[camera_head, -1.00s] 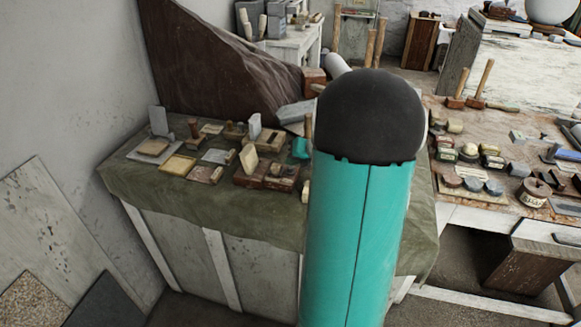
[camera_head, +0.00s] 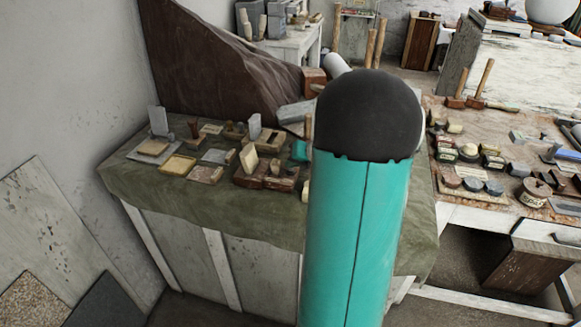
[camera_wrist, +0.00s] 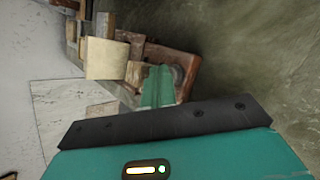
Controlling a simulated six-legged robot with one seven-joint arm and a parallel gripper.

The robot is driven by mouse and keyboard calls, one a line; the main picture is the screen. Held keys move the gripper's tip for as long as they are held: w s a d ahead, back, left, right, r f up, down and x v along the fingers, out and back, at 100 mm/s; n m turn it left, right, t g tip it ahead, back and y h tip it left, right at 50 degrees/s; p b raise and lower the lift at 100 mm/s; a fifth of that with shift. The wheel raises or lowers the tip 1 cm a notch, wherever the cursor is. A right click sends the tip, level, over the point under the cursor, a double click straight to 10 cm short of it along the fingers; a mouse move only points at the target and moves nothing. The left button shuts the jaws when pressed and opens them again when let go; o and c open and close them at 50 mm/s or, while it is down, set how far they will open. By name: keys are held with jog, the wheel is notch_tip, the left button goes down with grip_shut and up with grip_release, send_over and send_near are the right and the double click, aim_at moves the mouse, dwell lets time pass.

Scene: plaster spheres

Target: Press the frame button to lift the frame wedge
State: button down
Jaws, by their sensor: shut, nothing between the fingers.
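A reddish-brown wooden device (camera_head: 282,183) stands on the green-draped table. A cream upright plate (camera_head: 248,159), possibly the frame wedge, stands at its left end. In the wrist view the cream plate (camera_wrist: 106,58) is left of the wooden body (camera_wrist: 185,63). A round dark spot, possibly the button, shows on the wood just right of my fingers. My gripper (camera_wrist: 158,88) is shut and empty, its teal fingertips overlapping the device in this view; I cannot tell whether they touch it. In the head view my arm hides most of the gripper; a small teal part (camera_head: 299,151) shows beside it.
The draped table (camera_head: 130,181) also holds a yellow tray (camera_head: 178,165), flat stone plates and small blocks left of the device. A dark brown rock-like mass (camera_head: 215,70) rises behind. A cluttered workbench (camera_head: 500,165) stands to the right.

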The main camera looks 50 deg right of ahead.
jog(key=shift+r, duration=1)
jog(key=shift+r, duration=0.1)
jog(key=shift+r, duration=2.4)
